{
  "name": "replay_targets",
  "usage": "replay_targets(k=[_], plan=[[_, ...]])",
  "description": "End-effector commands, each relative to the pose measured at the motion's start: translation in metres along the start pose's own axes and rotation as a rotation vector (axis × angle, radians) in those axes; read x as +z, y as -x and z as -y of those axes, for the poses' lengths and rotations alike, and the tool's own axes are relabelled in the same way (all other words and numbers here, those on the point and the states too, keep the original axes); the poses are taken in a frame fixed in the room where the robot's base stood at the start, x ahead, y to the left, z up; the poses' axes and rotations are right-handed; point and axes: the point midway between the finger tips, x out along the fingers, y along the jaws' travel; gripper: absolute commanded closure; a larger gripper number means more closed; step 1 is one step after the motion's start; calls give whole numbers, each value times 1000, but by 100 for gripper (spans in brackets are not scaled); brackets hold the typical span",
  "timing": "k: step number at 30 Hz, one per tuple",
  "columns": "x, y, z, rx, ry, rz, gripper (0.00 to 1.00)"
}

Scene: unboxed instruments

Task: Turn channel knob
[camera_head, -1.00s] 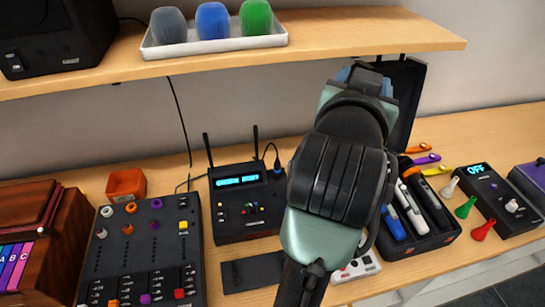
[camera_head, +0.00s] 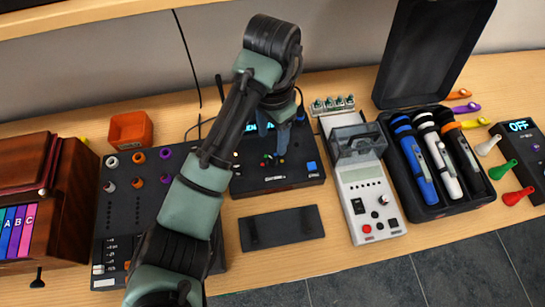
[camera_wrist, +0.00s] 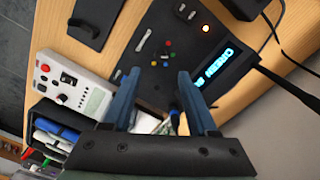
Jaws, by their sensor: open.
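The black receiver box (camera_head: 278,180) with antennas, a lit display and small coloured buttons stands in the middle of the table. In the wrist view the receiver (camera_wrist: 150,45) lies beyond my fingers, its display reading "GREEN" and more letters that are cut off. My gripper (camera_head: 283,142) is over the right part of the receiver and covers part of its front. In the wrist view my gripper (camera_wrist: 158,76) has its two blue fingers wide apart, with nothing held. I cannot make out a channel knob for certain; the fingers may hide it.
A mixer (camera_head: 115,215) with coloured knobs stands left, partly behind my arm. A white instrument (camera_head: 368,195) and an open case (camera_head: 435,205) with three microphones stand right. A flat black plate (camera_head: 282,228) lies in front of the receiver.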

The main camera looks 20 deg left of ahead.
Motion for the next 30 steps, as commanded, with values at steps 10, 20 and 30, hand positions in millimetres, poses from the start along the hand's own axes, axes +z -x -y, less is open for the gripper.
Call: replay_targets(k=[10, 20, 30], plan=[[0, -68, 0, 0, 1, 0, 41], [0, -87, 0, -2, 1, -1, 41], [0, -87, 0, -2, 1, -2, 65]])
